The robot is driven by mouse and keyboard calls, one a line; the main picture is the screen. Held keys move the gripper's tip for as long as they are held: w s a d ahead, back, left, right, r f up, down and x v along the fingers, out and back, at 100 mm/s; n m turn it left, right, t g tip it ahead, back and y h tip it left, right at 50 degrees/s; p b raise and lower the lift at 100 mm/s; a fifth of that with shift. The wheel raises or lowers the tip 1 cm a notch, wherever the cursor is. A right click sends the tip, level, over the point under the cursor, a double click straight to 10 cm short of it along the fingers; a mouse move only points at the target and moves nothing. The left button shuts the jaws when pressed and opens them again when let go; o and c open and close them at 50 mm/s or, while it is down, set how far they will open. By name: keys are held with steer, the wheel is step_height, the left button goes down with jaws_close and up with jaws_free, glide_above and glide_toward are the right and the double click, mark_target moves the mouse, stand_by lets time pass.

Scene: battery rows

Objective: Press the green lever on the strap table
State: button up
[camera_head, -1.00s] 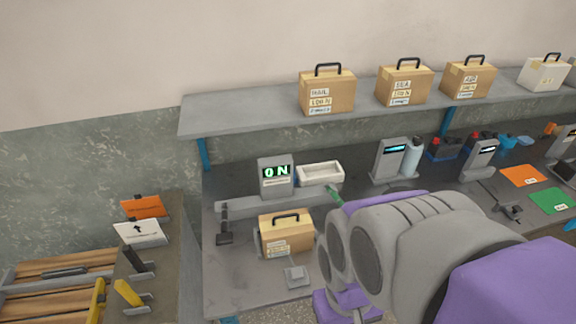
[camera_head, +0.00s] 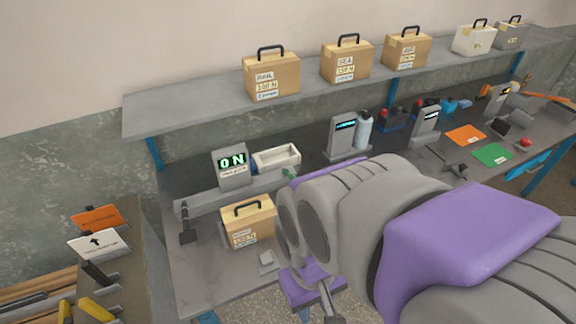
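A small green lever (camera_head: 290,174) shows at the right end of the strap machine on the dark bench (camera_head: 215,285), just below a white tray (camera_head: 276,158). My arm covers part of the area around it. A display box (camera_head: 232,166) reading "ON" stands left of the tray. A cardboard box with a black handle (camera_head: 248,222) sits on the bench in front of the display. My gripper (camera_head: 322,296) is at the bench's front, right of and below that box; its fingers are only partly visible and I cannot tell whether it is open.
A grey shelf (camera_head: 190,113) above the bench carries several handled boxes. A black lever (camera_head: 187,226) stands at the bench's left end. Grey display stands (camera_head: 344,138), an orange sheet (camera_head: 466,135) and a green sheet (camera_head: 493,154) are further right. A side table with signs (camera_head: 97,219) is at left.

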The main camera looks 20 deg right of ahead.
steer(key=shift+w+r, duration=0.2)
steer(key=shift+w, duration=0.15)
steer(key=shift+c, duration=0.7)
steer(key=shift+n+t, duration=0.3)
steer(key=w, duration=0.2)
steer(key=w+d+r+p, duration=0.1)
steer(key=w, duration=0.2)
steer(key=w+r+p, duration=0.1)
steer(key=w, duration=0.2)
steer(key=shift+w+d+r, duration=0.1)
steer(key=shift+d, duration=0.05)
jaws_close()
steer(key=w+d+f+t+p, duration=0.1)
steer(key=w+d+p, duration=0.1)
steer(key=w+d, duration=0.4)
steer(key=w+d+f+p, duration=0.2)
steer(key=w+d, duration=0.5)
steer(key=w, duration=0.5)
steer(key=w+d+f+t+p, duration=0.1)
steer(key=w+d+p, duration=0.1)
steer(key=w+d, duration=0.4)
steer(key=w, duration=0.4)
steer(key=shift+d+f+t, duration=0.2)
steer(key=shift+f+t, duration=0.1)
steer(key=shift+f, duration=0.1)
steer(key=shift+a, duration=0.1)
